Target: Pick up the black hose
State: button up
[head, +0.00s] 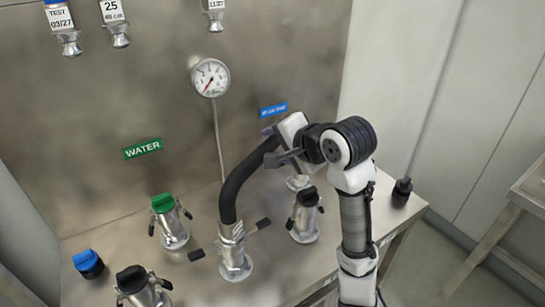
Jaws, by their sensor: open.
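The black hose (239,182) rises from a silver coupling (234,250) on the metal bench and bends over to the upper right. My gripper (270,145) is at the hose's upper end, with its dark fingers open above and below it. The hose end appears to lie between the fingers; I cannot tell whether they touch it. The far end of the hose is hidden by my gripper.
Couplings with a green cap (163,203), a black cap (307,197) and another black cap (131,279) stand around the hose. A blue cap (88,263) lies at the left. A gauge (210,78) is on the steel wall behind. A table (530,200) stands at right.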

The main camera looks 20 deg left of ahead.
jog(key=x, duration=0.4)
jog(key=shift+w+a+r+p, duration=0.1)
jog(key=shift+w+a+p, duration=0.1)
jog(key=shift+p, duration=0.2)
jog(key=shift+c, duration=0.3)
grip_shut()
jog(key=shift+r, duration=0.1)
